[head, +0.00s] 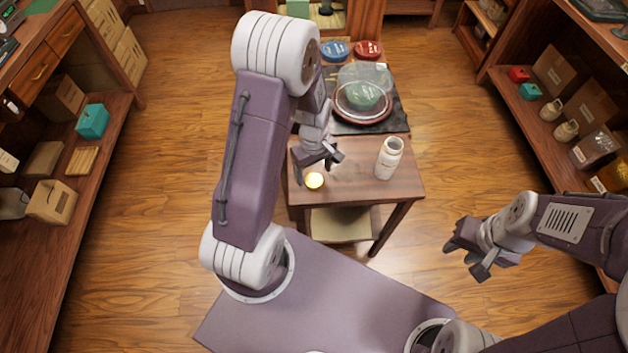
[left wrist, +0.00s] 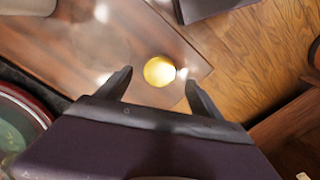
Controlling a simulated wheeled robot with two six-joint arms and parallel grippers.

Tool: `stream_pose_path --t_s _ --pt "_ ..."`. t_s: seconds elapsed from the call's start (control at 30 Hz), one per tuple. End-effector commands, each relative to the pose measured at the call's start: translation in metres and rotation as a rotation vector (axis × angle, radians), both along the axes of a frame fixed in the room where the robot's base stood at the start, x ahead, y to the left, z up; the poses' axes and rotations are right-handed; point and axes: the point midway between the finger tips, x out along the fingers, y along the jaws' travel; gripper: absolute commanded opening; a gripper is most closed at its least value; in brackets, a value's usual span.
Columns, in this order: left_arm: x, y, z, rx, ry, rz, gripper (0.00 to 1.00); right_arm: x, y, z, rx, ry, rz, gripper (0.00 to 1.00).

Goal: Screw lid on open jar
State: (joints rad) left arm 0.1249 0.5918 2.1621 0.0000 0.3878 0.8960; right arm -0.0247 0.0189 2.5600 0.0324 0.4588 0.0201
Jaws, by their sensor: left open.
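The white jar (head: 389,158) stands upright and open-topped at the right of the small wooden table. A white shape that looks like the jar shows at the top left corner of the left wrist view (left wrist: 25,5). The yellow lid (head: 314,181) lies on the table near its front left edge. My left gripper (head: 319,167) is open and empty above the table, close to the lid. In the left wrist view the lid (left wrist: 159,71) appears between the two fingertips, slightly beyond them. My right gripper (head: 468,257) is open and empty, out over the floor right of the table.
Behind the jar, a dark mat (head: 396,122) bears a red-rimmed tray with a green tea cake under a clear dome (head: 365,78). Blue (head: 335,51) and red (head: 367,50) round packages lie further back. Shelves stand at both sides, with open floor between.

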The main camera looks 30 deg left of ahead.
Motion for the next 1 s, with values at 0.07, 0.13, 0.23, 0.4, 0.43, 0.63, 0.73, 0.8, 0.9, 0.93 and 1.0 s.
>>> stream_pose_path --t_s 0.07,0.13,0.23,0.4,0.43,0.63,0.73,0.8,0.9,0.93,1.0 --pt "-0.001 0.000 -0.016 0.000 0.005 0.000 0.76 0.000 0.000 -0.002 0.000 0.000 0.000 0.36" --pt "0.000 0.000 -0.027 -0.001 0.004 0.000 0.76 0.000 0.000 -0.004 0.000 0.000 0.000 0.36" --pt "0.000 0.000 -0.035 0.000 0.002 0.000 0.76 0.000 0.000 -0.004 0.000 0.000 0.000 0.36" --pt "0.001 0.000 -0.037 0.000 -0.001 0.000 0.76 0.000 0.000 -0.004 0.000 0.000 0.000 0.36" --pt "0.001 0.000 -0.037 0.000 -0.001 0.000 0.76 0.000 0.000 -0.004 0.000 0.000 0.000 0.36" --pt "0.001 0.000 -0.037 0.000 0.000 0.000 0.68 0.000 0.000 -0.004 0.000 0.000 0.000 0.36" --pt "0.001 0.000 -0.037 0.000 0.000 0.000 0.40 0.000 0.000 -0.004 0.000 0.000 0.000 0.36" --pt "0.001 0.000 -0.037 0.000 0.000 0.000 0.20 0.000 0.000 -0.004 0.000 0.000 0.000 0.36" --pt "0.001 0.000 -0.037 0.000 0.000 0.000 0.12 0.000 0.000 -0.004 0.000 0.000 0.000 0.36" --pt "0.001 0.000 -0.037 0.000 0.000 0.000 0.12 0.000 0.000 -0.004 0.000 0.000 0.000 0.36" --pt "0.001 0.000 -0.037 0.000 0.000 0.000 0.12 0.000 0.000 -0.004 0.000 0.000 0.000 0.36"
